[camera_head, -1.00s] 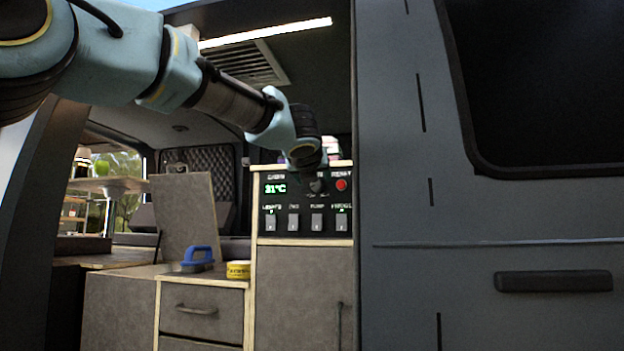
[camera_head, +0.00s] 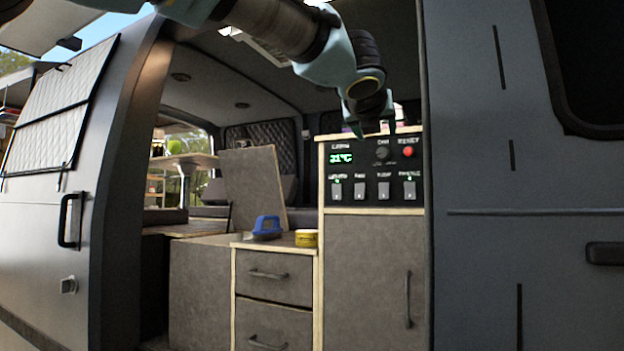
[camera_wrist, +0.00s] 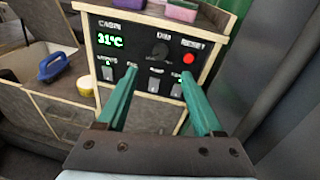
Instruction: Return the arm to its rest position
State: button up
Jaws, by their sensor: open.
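My gripper (camera_wrist: 158,97) is open and empty in the wrist view. Its two green fingers point toward the black control panel (camera_wrist: 140,55), apart from each other with nothing between them. In the head view my gripper (camera_head: 375,130) hangs at the top of the panel (camera_head: 372,193), with its fingers mostly hidden or too small to make out. The panel shows a green 31°C readout, a dark dial (camera_head: 382,153), a red button (camera_head: 408,151) and a row of several switches with small green lights. I cannot tell from the views how far the fingertips are from the panel.
A blue-handled brush (camera_head: 267,227) and a yellow tin (camera_head: 306,238) stand on the low counter beside the panel cabinet (camera_head: 375,270). Pink and purple items (camera_wrist: 182,9) sit on top of the cabinet. The van's door frames rise on both sides.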

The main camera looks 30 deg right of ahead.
jog(key=w+a+f+m+y, duration=0.1)
jog(key=w+a+f+m, duration=0.35)
jog(key=w+f, duration=0.25)
jog(key=w+a+f+m+y, duration=0.2)
jog(key=w+a+f+m, duration=0.25)
jog(key=w+f, duration=0.25)
jog(key=w+a+f+m+g+y, duration=0.1)
jog(key=w+a+f+m+y, duration=0.15)
jog(key=a+f+m, duration=0.4)
jog(key=w+a+f+m+g+y, duration=0.1)
jog(key=w+a+f+m, duration=0.2)
jog(key=a+f, duration=0.65)
jog(key=s+a+f+m+g+y, duration=0.4)
jog(key=s+a+f, duration=0.3)
jog(key=a+f, duration=0.5)
jog(key=s+a+f+m+g+y, duration=0.25)
jog(key=s+a+f+m, duration=0.5)
jog(key=a, duration=0.65)
notch_tip(320, 180, up, 14)
jog(key=n+p, duration=0.1)
jog(key=p, duration=1.5)
jog(key=shift+d+r+n+p, duration=0.2)
jog(key=shift+n+p, duration=0.15)
jog(key=shift+n, duration=0.05)
